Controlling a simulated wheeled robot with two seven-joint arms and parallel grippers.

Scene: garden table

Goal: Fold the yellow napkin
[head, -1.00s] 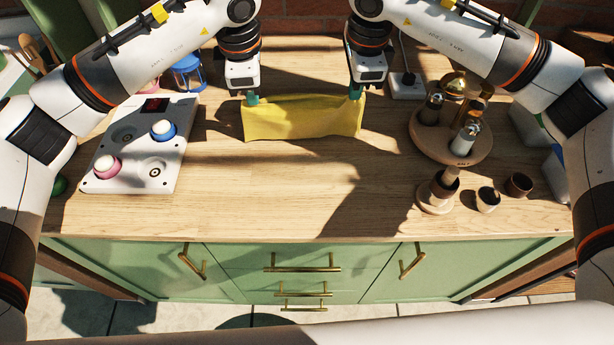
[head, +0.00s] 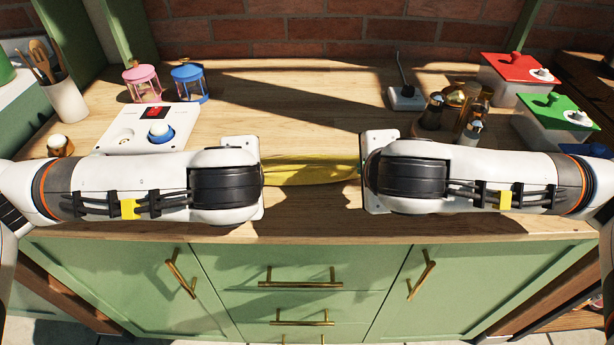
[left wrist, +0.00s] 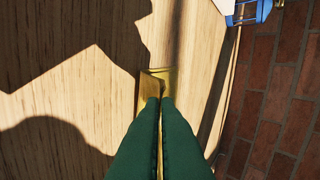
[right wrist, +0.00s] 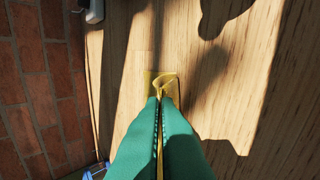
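The yellow napkin (head: 311,170) shows in the head view as a narrow strip between my two forearms. My arms hide its ends and perhaps more of it, so I cannot tell its full shape. In the left wrist view, the green fingers of my left gripper (left wrist: 153,100) are closed on a yellow edge of the napkin (left wrist: 156,80). In the right wrist view, my right gripper (right wrist: 160,98) is closed on another part of the napkin (right wrist: 163,84). Both grippers are hidden behind the arms in the head view.
The wooden tabletop (head: 300,105) is clear behind the napkin. A white panel with a blue knob (head: 160,132) and blue and pink frames (head: 189,82) stand left. A power strip (head: 406,98), bottles (head: 470,125), and red (head: 515,68) and green-lidded (head: 556,108) boxes stand right.

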